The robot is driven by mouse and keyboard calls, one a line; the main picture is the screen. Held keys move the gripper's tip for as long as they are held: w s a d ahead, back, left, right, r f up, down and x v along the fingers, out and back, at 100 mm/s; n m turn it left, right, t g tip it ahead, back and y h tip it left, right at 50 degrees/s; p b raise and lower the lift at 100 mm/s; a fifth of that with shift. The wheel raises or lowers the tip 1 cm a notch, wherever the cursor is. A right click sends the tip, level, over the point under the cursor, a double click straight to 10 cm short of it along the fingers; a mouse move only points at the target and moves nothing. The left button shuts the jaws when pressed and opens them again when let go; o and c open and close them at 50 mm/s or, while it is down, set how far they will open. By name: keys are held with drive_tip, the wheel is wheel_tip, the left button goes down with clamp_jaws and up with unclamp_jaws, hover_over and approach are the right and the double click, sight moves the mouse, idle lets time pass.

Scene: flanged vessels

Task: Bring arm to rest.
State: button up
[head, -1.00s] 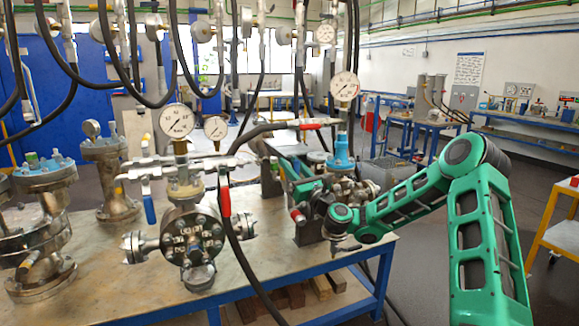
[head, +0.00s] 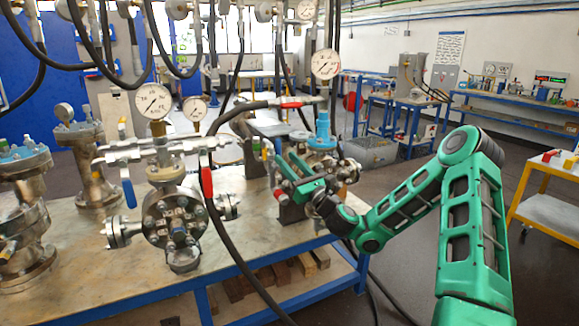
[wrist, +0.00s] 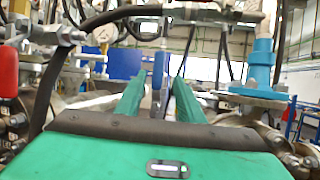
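My green arm reaches in from the right of the head view over the right end of the workbench (head: 100,250). My gripper (head: 288,178) is among the fittings there, pointing left and away. In the wrist view its two green fingers (wrist: 158,95) stand apart, with a visible gap between them. A grey-blue upright part (wrist: 160,68) shows through the gap, beyond the fingers. I see nothing clamped between them. A blue-topped fitting (head: 322,135) with a gauge stands close to my gripper, and it shows to the right of the fingers in the wrist view (wrist: 262,65). Whether anything touches cannot be told.
A flanged vessel (head: 172,218) with a gauge (head: 153,101) and valve manifold stands left of my gripper. More vessels (head: 95,170) stand further left. Black hoses hang over the bench. A yellow trolley (head: 540,205) is at the right. Floor between it and the bench is open.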

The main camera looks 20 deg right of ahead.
drive_tip(key=shift+s+d+f, duration=0.15)
drive_tip(key=shift+s, duration=0.35)
